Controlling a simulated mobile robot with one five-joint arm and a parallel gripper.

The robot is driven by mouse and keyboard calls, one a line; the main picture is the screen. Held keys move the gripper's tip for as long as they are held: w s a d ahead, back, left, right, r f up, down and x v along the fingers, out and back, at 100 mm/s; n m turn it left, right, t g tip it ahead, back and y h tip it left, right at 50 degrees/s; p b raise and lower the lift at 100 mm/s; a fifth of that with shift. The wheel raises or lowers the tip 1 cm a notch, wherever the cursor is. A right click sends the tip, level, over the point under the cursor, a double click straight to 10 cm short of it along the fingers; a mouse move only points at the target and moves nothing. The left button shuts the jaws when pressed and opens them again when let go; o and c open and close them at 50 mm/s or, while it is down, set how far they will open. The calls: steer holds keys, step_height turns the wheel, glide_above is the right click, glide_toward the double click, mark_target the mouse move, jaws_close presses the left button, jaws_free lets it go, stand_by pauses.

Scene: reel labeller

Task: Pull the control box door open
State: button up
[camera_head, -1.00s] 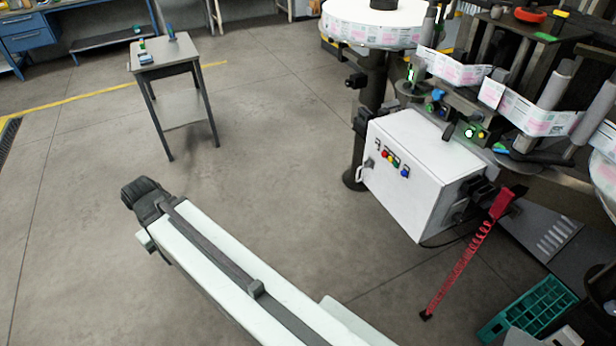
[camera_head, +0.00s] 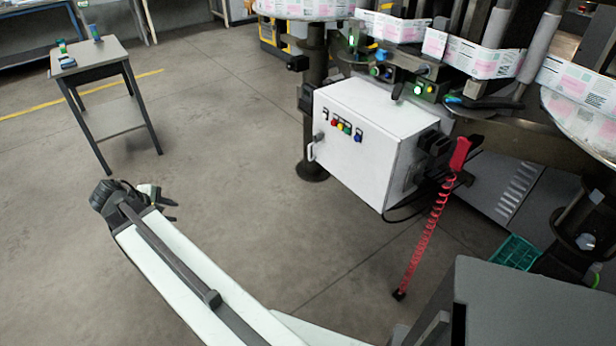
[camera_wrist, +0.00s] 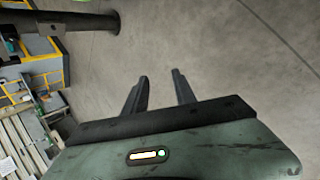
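The white control box (camera_head: 350,160) hangs on the labelling machine, right of centre in the head view. Its front door carries a row of coloured buttons and is shut. A pale handle (camera_head: 311,151) shows at the door's left edge. My gripper (camera_head: 172,206) is at the end of my arm, left of and lower in the picture than the box, well apart from it. In the wrist view two dark fingers (camera_wrist: 160,92) stand apart with bare floor between them, so the gripper is open and empty. The box is not recognisable in the wrist view.
A small grey table (camera_head: 88,60) stands at the upper left. A red coiled cord (camera_head: 425,240) hangs right of the box. A green crate (camera_head: 512,252) and a grey surface (camera_head: 530,305) are at lower right. The floor between my gripper and the box is clear.

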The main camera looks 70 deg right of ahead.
steer(key=s+d+f+n+g+h+b, duration=0.1)
steer(key=s+d+f+b, duration=0.15)
steer(key=d, duration=0.35)
steer(key=s+d+f+n+h+b, duration=0.1)
steer(key=s+d+f+h+b, duration=0.15)
steer(key=d, duration=0.35)
steer(key=s+d+f+n+g+h+b, duration=0.1)
steer(key=s+d+b, duration=0.1)
steer(key=d+b, duration=0.35)
steer(key=n+g+h+b, duration=0.5)
steer(key=n+b, duration=0.2)
steer(key=b, duration=0.4)
glide_toward(309, 154)
steer(key=d, duration=0.1)
steer(key=x, duration=0.8)
steer(key=shift+p, duration=0.3)
steer(key=shift+s, duration=0.1)
jaws_close()
steer(key=shift+a, duration=0.1)
steer(key=shift+s+f, duration=0.1)
steer(key=shift+s, duration=0.05)
